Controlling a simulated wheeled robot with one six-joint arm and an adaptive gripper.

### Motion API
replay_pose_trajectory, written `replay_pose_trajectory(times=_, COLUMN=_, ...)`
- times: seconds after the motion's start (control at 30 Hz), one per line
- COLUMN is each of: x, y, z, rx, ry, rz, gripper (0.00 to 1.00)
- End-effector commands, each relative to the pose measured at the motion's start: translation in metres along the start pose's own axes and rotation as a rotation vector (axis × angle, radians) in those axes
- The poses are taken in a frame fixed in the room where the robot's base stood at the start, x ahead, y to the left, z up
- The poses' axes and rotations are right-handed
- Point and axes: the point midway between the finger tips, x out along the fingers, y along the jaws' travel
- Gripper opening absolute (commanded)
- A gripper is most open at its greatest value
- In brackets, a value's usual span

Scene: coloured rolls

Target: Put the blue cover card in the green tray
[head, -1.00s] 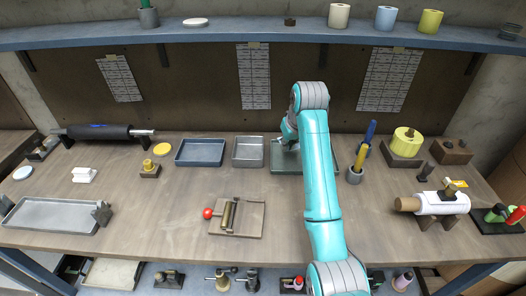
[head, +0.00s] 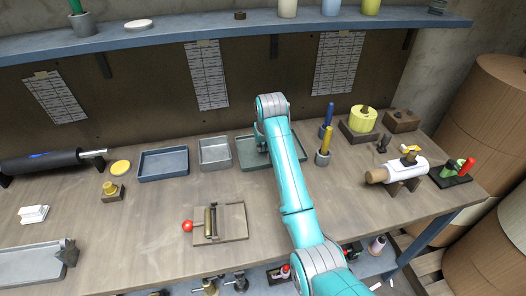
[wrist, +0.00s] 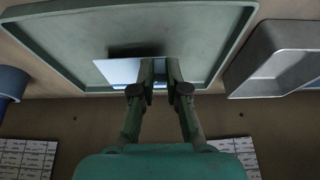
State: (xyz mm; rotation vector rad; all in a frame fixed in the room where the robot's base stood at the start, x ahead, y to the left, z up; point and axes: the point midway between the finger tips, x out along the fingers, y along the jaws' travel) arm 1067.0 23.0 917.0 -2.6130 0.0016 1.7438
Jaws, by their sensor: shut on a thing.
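The green tray (head: 246,155) stands at the back of the bench, partly hidden by my arm; in the wrist view its floor (wrist: 205,38) fills the upper middle. My gripper (wrist: 160,68) is shut on a thin pale blue-white card (wrist: 115,72), which I take to be the blue cover card. The card sticks out left of the fingers, over the tray, with a dark shadow on the tray floor beyond. Whether it touches the floor I cannot tell. In the head view my gripper (head: 262,142) is at the tray, and the card is hidden there.
A grey metal tray (head: 214,152) and a blue tray (head: 163,164) stand left of the green tray. A wooden board with a red-knobbed roller (head: 218,222) lies in front. A shelf (head: 190,38) runs above.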

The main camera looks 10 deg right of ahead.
Motion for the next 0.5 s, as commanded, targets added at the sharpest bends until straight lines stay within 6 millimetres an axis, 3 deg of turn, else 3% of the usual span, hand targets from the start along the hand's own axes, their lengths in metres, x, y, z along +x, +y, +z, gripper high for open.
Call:
replay_pose_trajectory(times=0.17, x=0.022, y=0.0, z=0.01, rx=0.0, ry=-0.002, rz=0.0, gripper=0.0)
replay_pose_trajectory(times=0.5, x=0.026, y=0.0, z=0.011, rx=-0.001, ry=-0.001, rz=0.0, gripper=0.0)
